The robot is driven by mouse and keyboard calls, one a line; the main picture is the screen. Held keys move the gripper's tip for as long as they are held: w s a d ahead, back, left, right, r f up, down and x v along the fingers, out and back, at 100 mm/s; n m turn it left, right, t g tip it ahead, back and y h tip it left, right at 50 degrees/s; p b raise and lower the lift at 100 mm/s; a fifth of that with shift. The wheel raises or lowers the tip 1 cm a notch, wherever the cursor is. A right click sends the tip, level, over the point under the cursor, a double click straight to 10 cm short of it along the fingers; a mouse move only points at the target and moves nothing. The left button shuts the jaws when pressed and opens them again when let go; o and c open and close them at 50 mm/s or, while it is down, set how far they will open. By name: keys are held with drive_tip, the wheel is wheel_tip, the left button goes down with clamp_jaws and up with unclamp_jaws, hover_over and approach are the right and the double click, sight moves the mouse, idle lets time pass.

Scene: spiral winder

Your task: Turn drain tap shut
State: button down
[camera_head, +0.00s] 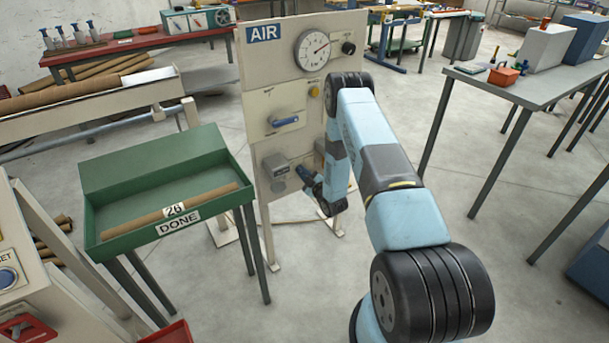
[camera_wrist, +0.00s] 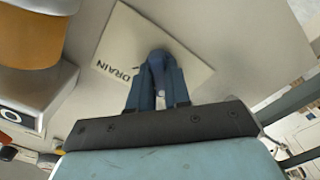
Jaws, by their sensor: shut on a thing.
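The drain tap (camera_wrist: 158,56) is a small dark blue-grey handle on the pale panel, seen in the wrist view in front of a plate with the word DRAIN (camera_wrist: 118,70). My gripper (camera_wrist: 158,78) is shut on the tap, with one finger on each side of it. The fingers cover most of the tap, so I cannot tell its angle. In the head view my gripper (camera_head: 307,178) is at the lower part of the AIR panel (camera_head: 250,90). The tap is hidden there behind my gripper and arm.
A blue lever (camera_head: 285,121) and a round pressure gauge (camera_head: 313,50) are higher on the panel. A grey box (camera_head: 276,166) is just left of my gripper. A green DONE tray (camera_head: 152,168) stands left. A grey table (camera_head: 530,88) stands right, with clear floor between.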

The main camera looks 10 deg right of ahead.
drive_tip(key=shift+s+f, duration=0.1)
drive_tip(key=shift+f, duration=0.05)
drive_tip(key=c, duration=1.1)
unclamp_jaws()
drive_tip(key=v, duration=1.3)
drive_tip(key=shift+s+d, duration=0.15)
drive_tip(key=shift+s, duration=0.15)
